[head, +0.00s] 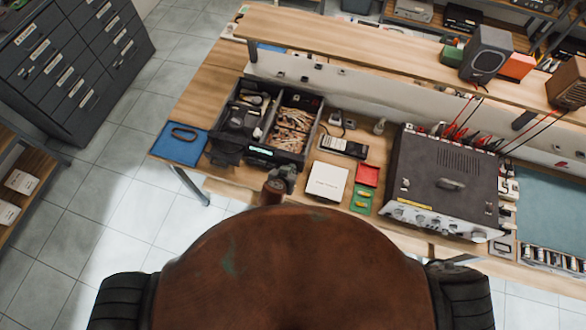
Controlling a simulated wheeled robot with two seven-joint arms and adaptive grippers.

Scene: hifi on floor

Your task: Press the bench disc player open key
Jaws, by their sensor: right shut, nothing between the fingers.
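No disc player can be told for certain, and no open key can be made out. A large grey hi-fi unit (445,178) with front knobs and red and black leads at its back sits on the bench at the right. A flat white box (326,182) with small print on top lies left of it. My right gripper (288,176) is small and dark in view, shut and empty, at the bench's front edge between the black parts tray (263,151) and the white box. It is apart from the hi-fi unit. My left gripper is not in view.
A dark handheld meter (343,147) lies behind the white box. Small red (367,175) and green (361,199) trays lie between box and unit. A raised wooden shelf (370,45) with speakers runs along the back. A blue tray (179,143) sits at the left corner.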

